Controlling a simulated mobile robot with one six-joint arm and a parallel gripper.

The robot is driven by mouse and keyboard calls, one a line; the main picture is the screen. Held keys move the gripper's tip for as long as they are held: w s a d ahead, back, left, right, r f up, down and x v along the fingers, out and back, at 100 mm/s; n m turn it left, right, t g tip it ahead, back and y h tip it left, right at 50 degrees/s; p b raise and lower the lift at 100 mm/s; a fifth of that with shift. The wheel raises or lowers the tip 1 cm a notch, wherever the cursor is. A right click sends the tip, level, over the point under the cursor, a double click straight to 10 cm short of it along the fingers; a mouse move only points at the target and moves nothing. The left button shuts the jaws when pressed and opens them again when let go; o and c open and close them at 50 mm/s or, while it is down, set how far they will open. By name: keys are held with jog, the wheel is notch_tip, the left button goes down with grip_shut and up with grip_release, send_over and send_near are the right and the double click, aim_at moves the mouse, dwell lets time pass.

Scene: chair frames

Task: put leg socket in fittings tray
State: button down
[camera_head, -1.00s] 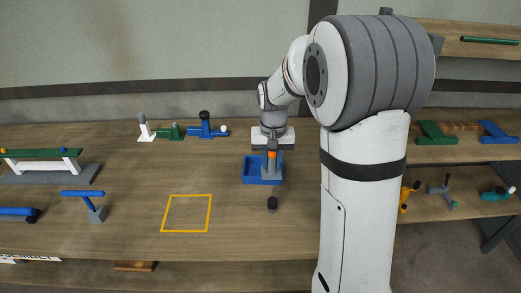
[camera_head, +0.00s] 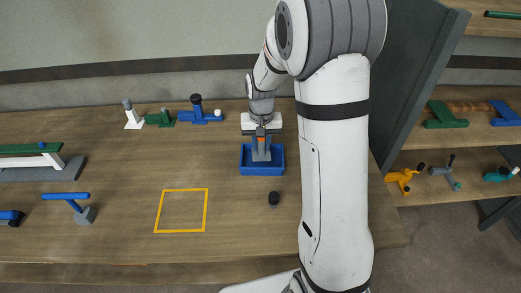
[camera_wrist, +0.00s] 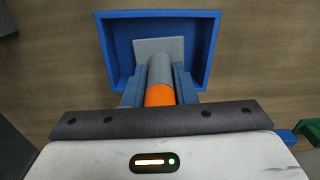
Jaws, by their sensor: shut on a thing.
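The leg socket (camera_wrist: 159,68) is a grey tube with an orange band and a square grey plate at its far end. My gripper (camera_wrist: 160,92) is shut on the tube, with one blue finger on each side. The fittings tray (camera_wrist: 208,55) is an open blue box. In the wrist view, the socket's plate appears within the tray walls. In the head view, the socket (camera_head: 261,154) stands upright over the middle of the tray (camera_head: 262,171). I cannot tell whether its plate touches the tray floor.
A dark peg (camera_head: 274,199) stands in front of the tray. A yellow square outline (camera_head: 181,231) marks bare table to the left. White, green and blue fittings (camera_head: 200,116) stand at the back left. Shelves with coloured parts (camera_head: 447,115) are at the right.

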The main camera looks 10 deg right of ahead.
aim_at(262, 151)
jog(key=shift+f, duration=1.6)
jog(key=shift+s, duration=0.1)
jog(key=shift+f, duration=0.25)
jog(key=c, duration=1.2)
grip_release()
jog(key=shift+r, duration=0.1)
notch_tip(262, 151, up, 12)
jog(key=shift+r, duration=0.15)
jog(key=s+r+t, duration=0.1)
jog(key=s, duration=0.6)
jog(key=s+r+n, duration=0.1)
jog(key=s+r, duration=0.1)
jog(key=s, duration=0.5)
jog(key=s+r+n+t, duration=0.1)
jog(key=s+r, duration=0.1)
jog(key=s, duration=0.6)
jog(key=shift+a+r+t, duration=0.25)
jog(key=shift+t, duration=0.05)
